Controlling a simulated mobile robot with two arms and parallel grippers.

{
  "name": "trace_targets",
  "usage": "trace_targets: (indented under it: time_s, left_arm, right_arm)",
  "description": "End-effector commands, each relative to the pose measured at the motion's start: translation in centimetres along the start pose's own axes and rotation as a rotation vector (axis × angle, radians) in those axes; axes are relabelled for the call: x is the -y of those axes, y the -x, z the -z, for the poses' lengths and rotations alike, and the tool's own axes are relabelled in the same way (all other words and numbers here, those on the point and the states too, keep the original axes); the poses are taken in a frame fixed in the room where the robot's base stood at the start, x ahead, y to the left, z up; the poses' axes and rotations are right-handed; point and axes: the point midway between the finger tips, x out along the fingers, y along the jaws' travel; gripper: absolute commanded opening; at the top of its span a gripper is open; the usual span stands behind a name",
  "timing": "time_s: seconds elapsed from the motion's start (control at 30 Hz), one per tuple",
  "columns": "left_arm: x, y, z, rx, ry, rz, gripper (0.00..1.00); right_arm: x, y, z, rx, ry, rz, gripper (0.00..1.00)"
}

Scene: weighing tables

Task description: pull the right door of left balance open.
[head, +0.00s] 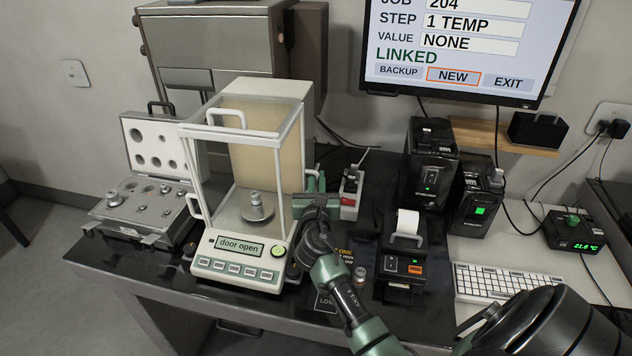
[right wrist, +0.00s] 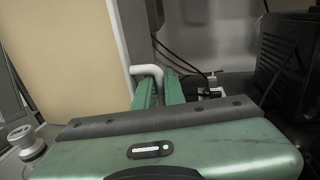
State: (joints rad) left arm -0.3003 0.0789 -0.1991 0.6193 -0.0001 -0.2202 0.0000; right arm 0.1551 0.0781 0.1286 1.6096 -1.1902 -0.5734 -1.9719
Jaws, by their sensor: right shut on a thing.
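The left balance (head: 240,248) is a white draft-shield balance with clear panes, and its display (head: 240,247) reads "door open". A steel weight (head: 256,202) stands on its round pan; it also shows in the right wrist view (right wrist: 22,143). My right gripper (head: 318,186) is at the balance's right side. In the right wrist view its green fingers (right wrist: 160,90) are shut on the white right door handle (right wrist: 147,71). The gripper mostly hides this handle in the head view. How far the right door stands open is hard to tell. My left gripper is not in view.
An open weight case (head: 150,200) stands left of the balance. A printer (head: 404,250), black boxes (head: 428,168) and a keyboard (head: 508,284) are to the right. A red-and-white power strip (head: 349,192) stands close behind my right gripper. A monitor (head: 455,50) hangs above.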

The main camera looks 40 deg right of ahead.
Motion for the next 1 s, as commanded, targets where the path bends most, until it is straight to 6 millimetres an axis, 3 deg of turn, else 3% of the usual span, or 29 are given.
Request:
trace_targets:
  time_s: [0.03,0.07,0.43,0.8,1.0]
  left_arm:
    - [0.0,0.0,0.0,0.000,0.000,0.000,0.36]
    - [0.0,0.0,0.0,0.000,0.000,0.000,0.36]
    - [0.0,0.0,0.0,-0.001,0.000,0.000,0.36]
    - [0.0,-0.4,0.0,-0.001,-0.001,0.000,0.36]
    - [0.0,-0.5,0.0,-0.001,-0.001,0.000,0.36]
  right_arm:
    - [0.0,0.1,0.3,-0.005,0.000,0.000,0.13]
    - [0.0,0.1,0.3,-0.005,0.000,0.000,0.20]
    - [0.0,0.4,0.1,-0.002,0.001,-0.001,0.20]
    - [-0.1,6.2,0.3,-0.004,0.001,-0.002,0.20]
    - [0.0,7.8,0.2,-0.003,0.000,0.000,0.20]
